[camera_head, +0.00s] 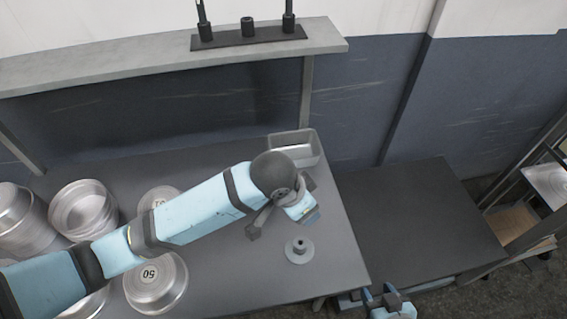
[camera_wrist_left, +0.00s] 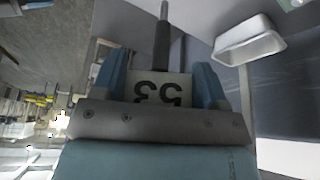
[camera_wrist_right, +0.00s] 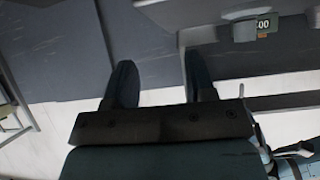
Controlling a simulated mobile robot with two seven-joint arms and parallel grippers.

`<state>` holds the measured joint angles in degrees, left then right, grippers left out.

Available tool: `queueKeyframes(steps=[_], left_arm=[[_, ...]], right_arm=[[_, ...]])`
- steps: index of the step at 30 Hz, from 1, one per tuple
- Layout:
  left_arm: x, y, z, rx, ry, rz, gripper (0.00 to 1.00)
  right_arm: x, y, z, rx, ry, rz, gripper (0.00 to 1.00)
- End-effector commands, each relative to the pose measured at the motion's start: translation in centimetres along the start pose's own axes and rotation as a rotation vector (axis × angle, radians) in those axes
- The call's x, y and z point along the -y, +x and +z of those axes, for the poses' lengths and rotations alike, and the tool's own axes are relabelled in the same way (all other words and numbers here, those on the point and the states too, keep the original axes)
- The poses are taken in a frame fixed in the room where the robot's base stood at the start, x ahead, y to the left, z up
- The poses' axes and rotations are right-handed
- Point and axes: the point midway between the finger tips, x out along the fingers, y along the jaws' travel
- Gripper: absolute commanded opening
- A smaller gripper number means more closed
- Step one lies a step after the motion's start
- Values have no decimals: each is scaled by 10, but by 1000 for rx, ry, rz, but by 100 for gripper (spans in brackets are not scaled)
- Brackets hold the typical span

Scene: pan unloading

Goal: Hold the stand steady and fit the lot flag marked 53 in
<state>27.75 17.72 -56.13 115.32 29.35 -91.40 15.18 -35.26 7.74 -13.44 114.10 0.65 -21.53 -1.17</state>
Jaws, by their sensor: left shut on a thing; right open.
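The lot flag (camera_wrist_left: 158,88), a pale plate with a dark 53 upside down in the left wrist view, is pinched between the blue fingers of my left gripper (camera_wrist_left: 168,90). A dark rod (camera_wrist_left: 162,35) extends from it. In the head view my left gripper (camera_head: 303,208) is above the table's right part, behind the stand; the flag is hard to make out there. The stand (camera_head: 299,252), a round grey base with a small raised socket, sits on the table near its right edge. My right gripper (camera_head: 385,299) is open and empty beyond the table's right edge, apart from the stand.
A metal bin (camera_head: 313,147) stands at the table's back right. Metal pans (camera_head: 170,290), one marked 50, and stacked pans (camera_head: 80,212) fill the left. A shelf (camera_head: 150,63) runs behind. A lower dark surface (camera_head: 415,220) lies right. The table around the stand is clear.

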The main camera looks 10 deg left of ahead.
Motion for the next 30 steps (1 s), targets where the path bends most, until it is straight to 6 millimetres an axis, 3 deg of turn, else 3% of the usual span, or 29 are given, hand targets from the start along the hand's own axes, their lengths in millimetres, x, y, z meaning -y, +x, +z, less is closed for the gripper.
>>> queueKeyframes(steps=[1, 6, 11, 14, 21, 26, 30], left_arm=[[-6, 1, 1, 0, 8, 4, 42], [-9, 1, 1, 1, 14, 4, 42], [-8, 1, 1, 1, 13, 4, 42], [-8, 1, 1, 1, 13, 4, 42], [-8, 1, 1, 1, 12, 4, 42], [-8, 1, 1, 1, 12, 4, 42], [-8, 1, 1, 1, 12, 4, 42]], right_arm=[[0, 0, 0, -1, -1, 0, 62], [-3, 1, -1, -8, -35, 4, 100], [2, 15, -22, -82, -291, 8, 100], [10, 28, -45, -175, -606, 19, 100], [47, 51, -92, -476, -1520, 83, 100], [71, 59, -98, -702, -2130, 149, 100], [82, 64, -85, -903, -2623, 212, 100]])
